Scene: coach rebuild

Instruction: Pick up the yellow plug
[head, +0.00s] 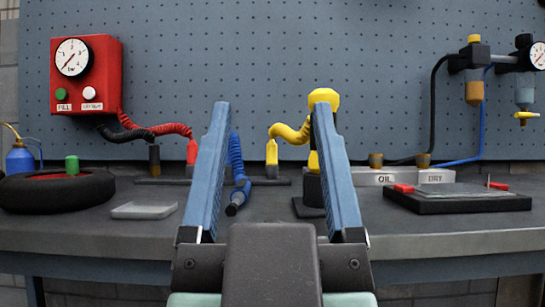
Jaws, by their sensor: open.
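My gripper (271,108) is open and empty, its two blue fingers reaching up toward the pegboard. Between the fingers, a short upright yellow end piece (272,152) stands in a dark holder on the bench; it looks like the yellow plug. A yellow coiled hose (290,132) runs from it toward the right finger. Beyond the right fingertip a rounded yellow head (325,97) tops a stand with a dark base (307,207). The right finger hides much of this stand and where the hose meets it.
A blue coiled hose (236,160) with a dark nozzle lies beside the left finger. Left are a red gauge box (87,77), a red plug (192,150), a tyre (55,190) and a grey pad (144,210). Right are OIL and DRY boxes (405,176) and a dark tray (455,205).

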